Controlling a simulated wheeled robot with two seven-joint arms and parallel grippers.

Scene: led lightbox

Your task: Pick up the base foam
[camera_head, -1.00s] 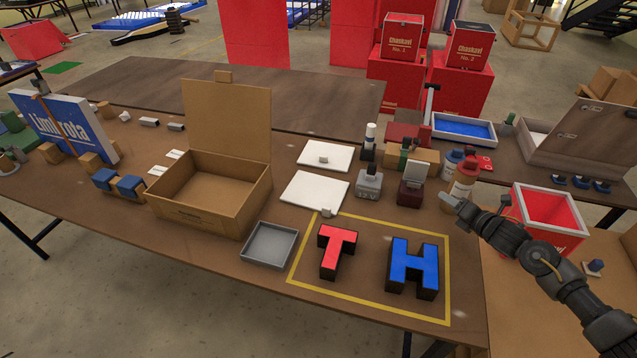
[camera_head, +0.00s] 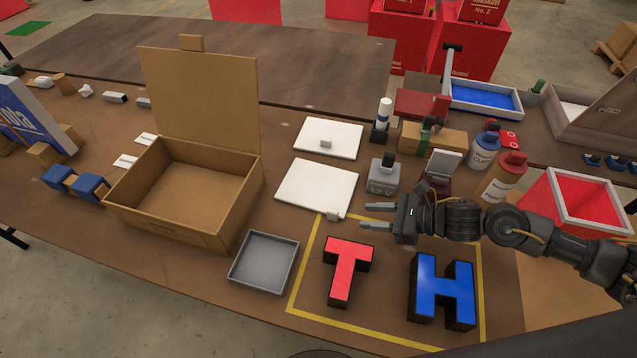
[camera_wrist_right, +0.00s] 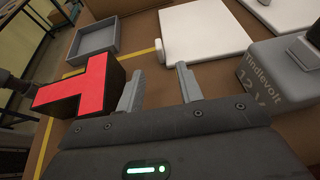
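Two flat white slabs lie on the table; which is the base foam I cannot tell. The near slab (camera_head: 317,188) has a small pale block at its front right corner; it also shows in the right wrist view (camera_wrist_right: 204,40). The far slab (camera_head: 345,136) has a similar block on top. My right gripper (camera_head: 365,216) is open and empty, its fingers pointing left, just right of the near slab's front corner. In the right wrist view its spread fingers (camera_wrist_right: 160,72) point toward that slab. My left gripper is not in view.
A red-topped T (camera_head: 347,265) and blue-topped H (camera_head: 442,288) stand inside a yellow outline. A grey tray (camera_head: 291,262) and open cardboard box (camera_head: 215,235) lie to the left. A grey 12 V unit (camera_head: 383,180) and bottles stand behind the right gripper.

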